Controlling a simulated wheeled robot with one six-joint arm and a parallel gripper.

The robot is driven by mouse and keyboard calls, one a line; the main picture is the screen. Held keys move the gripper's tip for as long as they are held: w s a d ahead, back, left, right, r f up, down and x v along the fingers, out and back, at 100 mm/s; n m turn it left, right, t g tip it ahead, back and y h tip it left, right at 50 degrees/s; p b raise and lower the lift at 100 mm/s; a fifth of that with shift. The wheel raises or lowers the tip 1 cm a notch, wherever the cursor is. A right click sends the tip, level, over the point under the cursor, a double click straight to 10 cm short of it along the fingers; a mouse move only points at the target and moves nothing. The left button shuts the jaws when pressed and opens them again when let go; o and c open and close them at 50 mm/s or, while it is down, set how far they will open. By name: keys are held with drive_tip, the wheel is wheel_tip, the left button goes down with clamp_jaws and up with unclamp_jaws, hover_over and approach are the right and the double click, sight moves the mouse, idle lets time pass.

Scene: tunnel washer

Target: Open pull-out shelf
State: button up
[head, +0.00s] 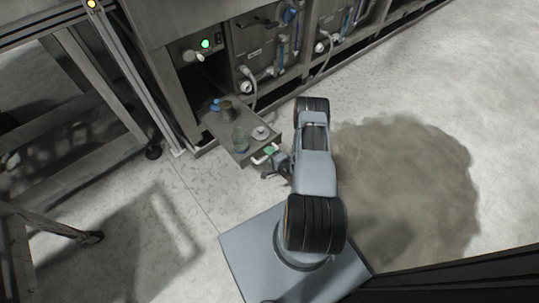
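The pull-out shelf (219,133) is a grey tray that sticks out from the low front of the washer. A pale handle (262,158) is on its front edge, with a small green patch beside it. My gripper (273,168) is at the handle, at the shelf's front right corner. The gripper is small and partly covered by my arm, so I cannot tell whether its fingers are apart or closed on the handle. On the shelf are a clear jar (240,139), a white round item (261,132), a dark brownish container (227,114) and a blue-topped item (215,104).
The washer's cabinets (263,62), with hoses and blue gauges, run along the back. A green light (205,43) glows above the shelf. A metal frame (100,75) stands at the left. A dark wet patch (405,190) covers floor on the right.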

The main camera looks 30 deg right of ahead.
drive_tip(key=p+v, duration=0.3)
drive_tip(key=v, duration=1)
drive_tip(key=shift+s, duration=0.35)
drive_tip(key=shift+d+r, duration=0.15)
drive_tip(key=shift+r, duration=0.05)
drive_tip(key=w+d+r+n+g+h+p, duration=0.1)
drive_tip(key=w+d+r+n+g+p, duration=0.3)
drive_tip(key=r, duration=0.4)
drive_tip(key=w+d+r+n+g+h+p, duration=0.1)
drive_tip(key=w+d+r+n+p, duration=0.15)
drive_tip(key=w+r+p, duration=0.35)
drive_tip(key=w+a+r+n+g+h+p, duration=0.1)
drive_tip(key=w+r+n+h+p, duration=0.15)
drive_tip(key=r, duration=0.95)
drive_tip(key=w+a+r+n+g+h+p, duration=0.1)
drive_tip(key=w+r+n+g+p, duration=0.15)
drive_tip(key=r, duration=0.95)
drive_tip(key=s+a+r+n+g+p, duration=0.1)
drive_tip(key=s+a+r+p, duration=0.3)
drive_tip(key=r, duration=0.7)
drive_tip(key=s+a+r+n+g+p, duration=0.15)
drive_tip(key=a+r+p, duration=0.35)
drive_tip(key=r, duration=0.6)
drive_tip(key=s+a+r+n+y+p, duration=0.2)
drive_tip(key=s+a+r+p, duration=0.2)
drive_tip(key=s+a+r, duration=0.6)
drive_tip(key=shift+s+a+r+g+y, duration=0.25)
drive_tip(key=shift+s+a+g+y, duration=0.2)
drive_tip(key=shift+s, duration=0.5)
